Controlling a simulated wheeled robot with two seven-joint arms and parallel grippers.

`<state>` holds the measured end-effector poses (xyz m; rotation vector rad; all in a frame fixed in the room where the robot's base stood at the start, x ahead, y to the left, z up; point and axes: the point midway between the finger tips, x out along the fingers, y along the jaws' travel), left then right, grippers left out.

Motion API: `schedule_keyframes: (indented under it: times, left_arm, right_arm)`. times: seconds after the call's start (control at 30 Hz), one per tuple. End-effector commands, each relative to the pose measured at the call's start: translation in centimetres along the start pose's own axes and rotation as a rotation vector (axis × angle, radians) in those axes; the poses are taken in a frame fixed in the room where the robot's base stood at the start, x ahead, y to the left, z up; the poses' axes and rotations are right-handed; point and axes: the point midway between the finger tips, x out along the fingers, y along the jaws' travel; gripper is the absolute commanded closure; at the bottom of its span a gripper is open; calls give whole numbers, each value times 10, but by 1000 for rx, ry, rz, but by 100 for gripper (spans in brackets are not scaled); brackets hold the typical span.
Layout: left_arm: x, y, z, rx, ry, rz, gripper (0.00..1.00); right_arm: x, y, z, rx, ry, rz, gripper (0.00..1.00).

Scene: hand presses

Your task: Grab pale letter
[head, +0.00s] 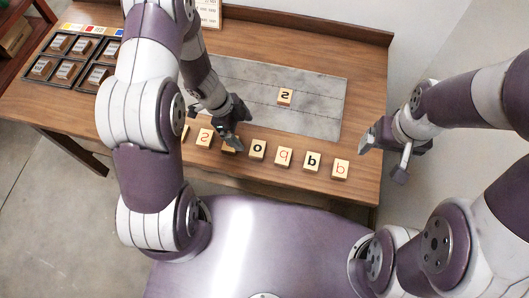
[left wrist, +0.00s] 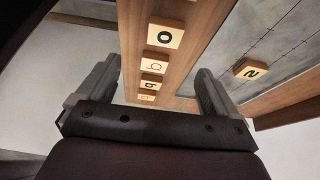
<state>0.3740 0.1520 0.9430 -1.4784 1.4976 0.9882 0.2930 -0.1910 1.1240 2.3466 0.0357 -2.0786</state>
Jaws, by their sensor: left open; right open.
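Wooden letter tiles stand in a row along the table's front. A tile with a pale orange letter (head: 204,137) is left of my left gripper. Another light orange-lettered tile (head: 341,169) ends the row at right. Between them are a black "o" tile (head: 257,149), a red-lettered tile (head: 283,156) and a black-lettered tile (head: 312,162). My left gripper (head: 238,127) is open above the row, partly hiding one tile. In the left wrist view, its open fingers (left wrist: 153,88) have no tile held between them. My right gripper (head: 382,156) is open and empty beyond the table's right end.
A grey plate (head: 315,112) behind the row carries one black "s" tile (head: 285,96). A dark tray (head: 72,58) with several compartments holding blocks is at the back left. A raised wooden edge (head: 310,20) runs along the table's back. The plate's right part is clear.

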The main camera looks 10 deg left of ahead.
Motion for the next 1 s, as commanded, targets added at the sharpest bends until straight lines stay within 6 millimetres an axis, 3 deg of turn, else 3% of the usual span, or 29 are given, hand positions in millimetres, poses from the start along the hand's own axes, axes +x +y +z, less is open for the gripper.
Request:
schedule_keyframes:
  times: [0.03,0.13,0.37,0.6,0.87,1.0]
  left_arm:
    - [16,1,2,-5,-1,3,6]
    - [40,1,2,-4,-2,2,6]
    - [69,0,1,-5,-4,0,6]
    - [110,-4,0,-5,-5,-1,6]
    - [115,-4,0,-6,-5,-3,6]
    - [115,-4,0,-6,-6,-3,49]
  right_arm:
    - [8,0,1,0,0,0,12]
    - [12,0,1,0,0,0,12]
    - [14,0,2,0,0,0,12]
    - [12,0,1,0,0,0,12]
    - [12,0,1,0,0,0,12]
    - [12,0,1,0,0,0,12]
